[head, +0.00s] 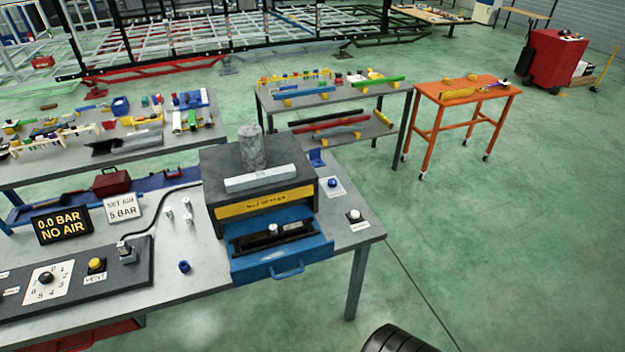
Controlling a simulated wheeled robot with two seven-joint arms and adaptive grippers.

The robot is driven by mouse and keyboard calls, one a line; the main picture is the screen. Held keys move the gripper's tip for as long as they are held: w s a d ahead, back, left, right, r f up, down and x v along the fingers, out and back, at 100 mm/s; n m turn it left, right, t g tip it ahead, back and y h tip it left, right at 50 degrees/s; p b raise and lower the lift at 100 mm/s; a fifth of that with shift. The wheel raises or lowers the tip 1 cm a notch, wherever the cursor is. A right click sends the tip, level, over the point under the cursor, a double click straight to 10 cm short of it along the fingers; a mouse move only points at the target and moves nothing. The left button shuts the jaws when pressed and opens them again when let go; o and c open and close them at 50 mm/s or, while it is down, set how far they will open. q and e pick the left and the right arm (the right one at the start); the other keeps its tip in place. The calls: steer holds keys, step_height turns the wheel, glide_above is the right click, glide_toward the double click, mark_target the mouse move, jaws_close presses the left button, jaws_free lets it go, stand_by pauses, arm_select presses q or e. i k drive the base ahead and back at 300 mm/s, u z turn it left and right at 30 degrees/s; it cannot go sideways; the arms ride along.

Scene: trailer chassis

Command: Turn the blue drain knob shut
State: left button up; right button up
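A small blue knob (332,183) sits on a white label plate at the right rear of the near grey bench (185,310), just right of the dark press. It looks like the drain knob, but its label is too small to read, and I cannot tell whether it is open or shut. Neither of my grippers shows in the head view.
The press (228,185) has a blue drawer (300,265) pulled out at its front. A display (61,225) reads "0.0 BAR NO AIR". A dial (46,278) and yellow vent button (96,265) are left.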

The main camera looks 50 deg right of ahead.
mark_target(331, 182)
steer(key=i, duration=1.25)
steer(key=z, duration=0.1)
